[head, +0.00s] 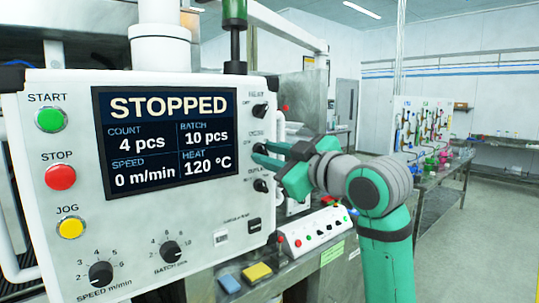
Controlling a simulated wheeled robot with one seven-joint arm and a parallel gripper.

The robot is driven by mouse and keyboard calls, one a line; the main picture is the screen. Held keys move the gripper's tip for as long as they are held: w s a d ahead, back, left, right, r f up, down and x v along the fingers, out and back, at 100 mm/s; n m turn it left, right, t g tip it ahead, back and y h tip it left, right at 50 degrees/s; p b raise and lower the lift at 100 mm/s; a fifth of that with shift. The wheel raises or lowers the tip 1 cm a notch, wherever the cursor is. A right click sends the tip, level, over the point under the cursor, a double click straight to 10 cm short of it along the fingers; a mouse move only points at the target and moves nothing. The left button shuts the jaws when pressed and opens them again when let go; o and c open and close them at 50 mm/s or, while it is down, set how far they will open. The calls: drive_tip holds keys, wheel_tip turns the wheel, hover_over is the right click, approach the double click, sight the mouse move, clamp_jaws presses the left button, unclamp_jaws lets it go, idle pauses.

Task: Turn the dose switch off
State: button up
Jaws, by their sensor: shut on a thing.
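A white control panel (205,220) fills the left of the head view. Three small black rotary switches stand in a column right of its screen: a top switch (260,110), a middle switch (259,148) and a lower switch (261,185). Their small labels are too blurred to read surely, so I cannot tell which is the dose switch. My green gripper (258,155) reaches in from the right and is shut on the middle switch. The fingers partly cover this switch, and its exact angle is hard to tell.
The screen (165,140) reads STOPPED. Green start (51,119), red stop (60,177) and yellow jog (71,227) buttons line the panel's left. Two dials (101,274) sit below. A small button box (312,230) stands under my arm. Open floor lies at right.

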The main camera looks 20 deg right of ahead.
drive_tip(key=o, duration=1)
drive_tip(key=shift+s+d, duration=0.1)
drive_tip(key=v, duration=1)
drive_tip(key=shift+s+d, duration=0.1)
drive_tip(key=shift+s, duration=0.2)
drive_tip(key=shift+f, duration=0.1)
